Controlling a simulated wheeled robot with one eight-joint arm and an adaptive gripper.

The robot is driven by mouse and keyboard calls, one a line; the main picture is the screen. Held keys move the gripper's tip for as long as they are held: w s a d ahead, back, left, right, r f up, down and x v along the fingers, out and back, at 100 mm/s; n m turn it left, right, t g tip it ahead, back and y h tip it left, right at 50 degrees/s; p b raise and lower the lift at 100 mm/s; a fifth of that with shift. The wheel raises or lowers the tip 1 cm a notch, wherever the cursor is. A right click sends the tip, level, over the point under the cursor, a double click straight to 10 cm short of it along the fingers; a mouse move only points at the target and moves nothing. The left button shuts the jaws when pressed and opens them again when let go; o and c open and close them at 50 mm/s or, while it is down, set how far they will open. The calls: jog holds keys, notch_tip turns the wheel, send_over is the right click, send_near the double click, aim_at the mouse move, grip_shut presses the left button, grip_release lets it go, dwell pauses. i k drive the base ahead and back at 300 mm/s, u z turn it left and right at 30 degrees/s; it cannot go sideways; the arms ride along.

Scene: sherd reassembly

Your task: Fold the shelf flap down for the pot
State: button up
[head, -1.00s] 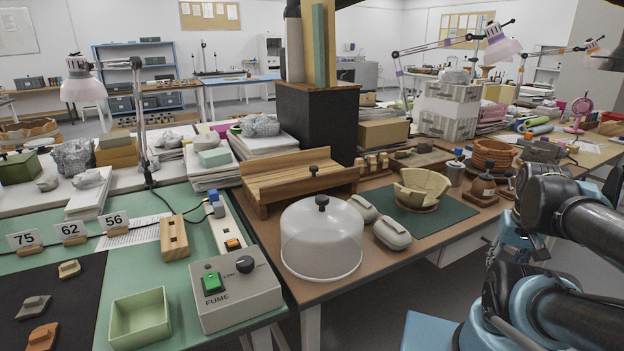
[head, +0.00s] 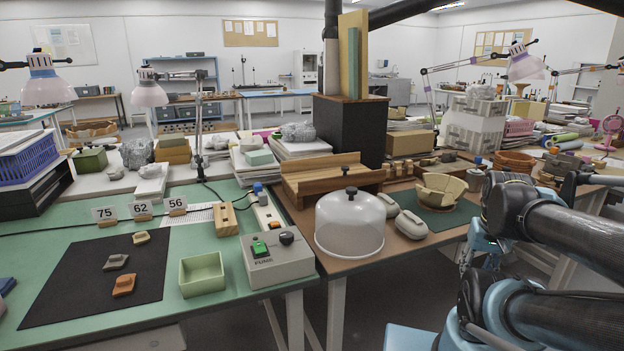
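A wooden piece like a low shelf (head: 330,182) stands at the back of the brown table, behind the clear dome. It has a slatted board tilted up along its rear and a small black knob (head: 345,169) near its top edge. I take it for the shelf with the flap, but its hinge cannot be made out. A pale, broken-rimmed pot (head: 441,188) sits on a dark green mat (head: 439,222) to its right. My arm links fill the right side, blue and black. My gripper is not in view.
A clear dome with a black knob (head: 350,222) stands at the brown table's front, with two grey rounded cases (head: 410,221) beside it. A grey switch box (head: 278,260) and green tray (head: 202,274) are on the green table. A dark tower (head: 350,128) stands behind the shelf.

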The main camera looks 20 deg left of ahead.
aim_at(333, 183)
jog(key=u, duration=1.8)
jog(key=k, duration=1.5)
jog(key=z, duration=0.5)
jog(key=i, duration=1.45)
jog(key=u, duration=0.05)
